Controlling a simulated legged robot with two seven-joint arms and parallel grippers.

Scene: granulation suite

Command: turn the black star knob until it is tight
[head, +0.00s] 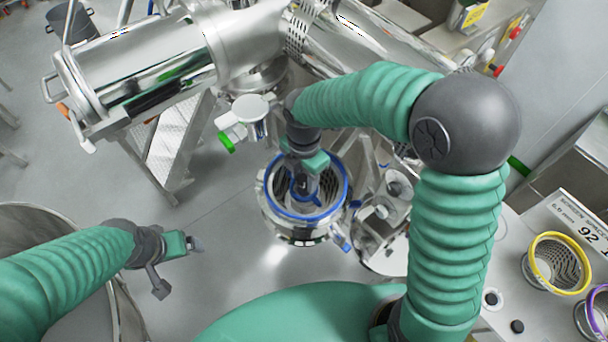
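I cannot make out the black star knob for certain; it may be hidden behind my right gripper. My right gripper (306,190) points down into the mouth of a steel vessel with a blue rim (345,190) and a perforated inner wall. Blue parts show around its fingertips, and I cannot tell whether it is shut on anything. My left gripper (192,244) is at the lower left, well apart from the vessel, over the floor and beside a large steel drum.
A steel machine with a horizontal cylinder (150,70) spans the top. A valve with a green end (228,142) is left of the vessel. A bench at right holds a yellow-rimmed basket (557,262), a purple-rimmed basket (597,312) and a small black piece (517,327). Floor left of the vessel is clear.

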